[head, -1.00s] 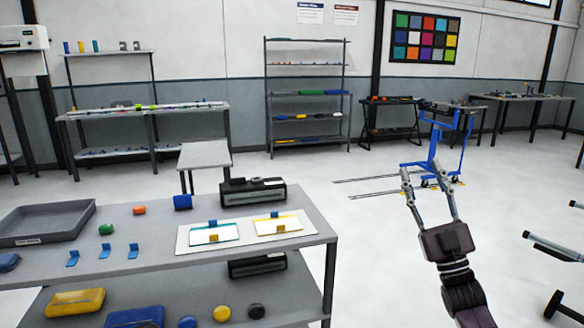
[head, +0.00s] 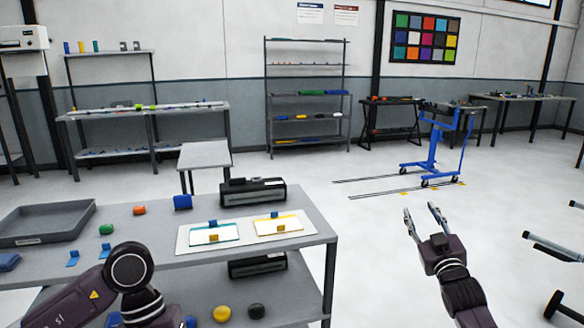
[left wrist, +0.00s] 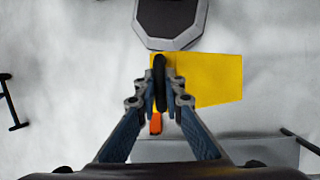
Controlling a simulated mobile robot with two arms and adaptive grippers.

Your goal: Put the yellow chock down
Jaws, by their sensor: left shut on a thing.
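In the left wrist view the yellow chock (left wrist: 212,80) shows as a flat yellow shape just beyond and to the right of my left fingertips. My left gripper (left wrist: 160,85) is shut on a thin dark part at the yellow chock's left end. The fingers hide how the dark part joins the yellow body. In the head view my left arm comes in at the lower left; its fingers are out of the picture. My right gripper (head: 424,225) is open and empty over the floor, right of the table.
The grey table (head: 300,252) holds a grey tray (head: 45,222), a black case (head: 252,192), two cards on a white board (head: 245,243) and small coloured blocks. A lower shelf carries a yellow disc (head: 222,313). Open floor lies right of the table, before a blue lift trolley (head: 432,152).

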